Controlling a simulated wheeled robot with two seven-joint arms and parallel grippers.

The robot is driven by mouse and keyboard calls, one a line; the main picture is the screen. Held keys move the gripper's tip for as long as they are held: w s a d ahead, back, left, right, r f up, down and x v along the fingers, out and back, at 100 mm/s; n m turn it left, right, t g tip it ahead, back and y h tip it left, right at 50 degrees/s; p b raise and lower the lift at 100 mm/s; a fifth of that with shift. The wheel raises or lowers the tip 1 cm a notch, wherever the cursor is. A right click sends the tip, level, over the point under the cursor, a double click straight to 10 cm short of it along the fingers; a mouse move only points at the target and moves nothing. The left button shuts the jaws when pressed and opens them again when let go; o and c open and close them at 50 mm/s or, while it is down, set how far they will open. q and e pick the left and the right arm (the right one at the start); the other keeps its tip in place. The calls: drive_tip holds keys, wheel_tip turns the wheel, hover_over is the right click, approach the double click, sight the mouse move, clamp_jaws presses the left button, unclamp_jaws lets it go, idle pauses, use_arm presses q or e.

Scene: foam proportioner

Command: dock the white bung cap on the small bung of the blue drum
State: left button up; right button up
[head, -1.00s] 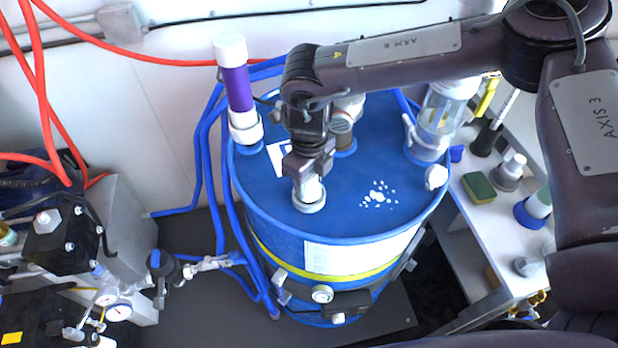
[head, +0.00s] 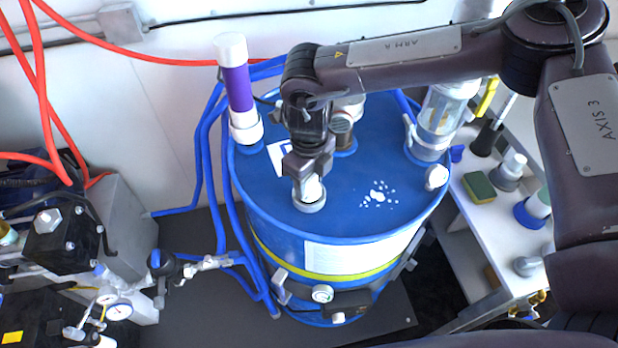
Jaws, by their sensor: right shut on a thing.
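The blue drum (head: 270,212) stands upright in the middle of the head view. My right gripper (head: 308,182) reaches over its top from the right and points down. It is shut on the white bung cap (head: 311,191), which sits at a grey bung ring (head: 309,205) near the front of the drum top. The gripper partly hides the cap, and I cannot tell whether the cap is fully seated. My left gripper is not in view.
A purple and white cylinder (head: 238,88) stands at the drum's back left, and a clear cylinder (head: 437,118) at its back right. A small white cap (head: 437,177) sits on the right rim. A shelf with a green sponge (head: 478,187) and bottles is at the right.

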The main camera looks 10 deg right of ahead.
drive_tip(key=shift+f+b, duration=0.35)
drive_tip(key=shift+f, duration=0.2)
drive_tip(key=o, duration=0.7)
drive_tip(key=shift+r+p, duration=3.95)
drive_tip(key=shift+r, duration=1.6)
drive_tip(key=shift+s+f, duration=0.1)
